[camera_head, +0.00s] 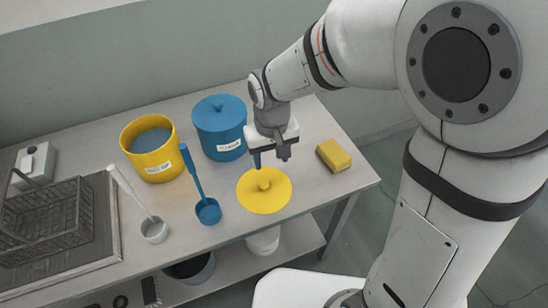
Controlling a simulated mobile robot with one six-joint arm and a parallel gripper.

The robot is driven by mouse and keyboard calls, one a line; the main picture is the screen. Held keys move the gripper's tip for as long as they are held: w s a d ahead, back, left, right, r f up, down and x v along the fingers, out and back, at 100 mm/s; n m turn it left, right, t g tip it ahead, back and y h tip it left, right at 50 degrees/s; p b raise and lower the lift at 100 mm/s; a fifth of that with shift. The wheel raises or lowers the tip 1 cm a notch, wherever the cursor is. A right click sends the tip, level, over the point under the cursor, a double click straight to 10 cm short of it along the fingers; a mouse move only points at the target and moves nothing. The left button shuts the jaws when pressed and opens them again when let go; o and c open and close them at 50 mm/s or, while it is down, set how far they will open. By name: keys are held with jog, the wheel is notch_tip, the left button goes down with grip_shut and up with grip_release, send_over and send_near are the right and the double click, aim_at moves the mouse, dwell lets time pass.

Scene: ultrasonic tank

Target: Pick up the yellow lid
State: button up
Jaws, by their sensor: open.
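The yellow lid (264,197) is a round disc with a small knob on top, lying flat on the table near its front edge. My gripper (270,160) is open and empty. It points down and hangs above and just behind the lid's knob, apart from it as far as this view shows. The yellow pot (150,167) stands open to the left with grey-blue contents. The blue pot (219,140) behind my gripper has its blue lid on.
A yellow block (333,156) lies right of the lid. A blue ladle (207,210) and a white ladle (153,230) are on the left. A dark wire basket (45,225) and a white box (35,163) are further left. The table's front edge is close to the lid.

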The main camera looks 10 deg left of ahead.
aim_at(264, 182)
jog(key=a+f, duration=0.2)
jog(key=shift+s+a+f+n, duration=0.2)
jog(key=shift+a+f+n, duration=0.1)
jog(key=shift+a+f, duration=0.1)
jog(key=f, duration=0.6)
jog(key=shift+d+f, duration=0.3)
jog(key=shift+d, duration=0.05)
jog(key=shift+c, duration=0.3)
jog(key=c, duration=1)
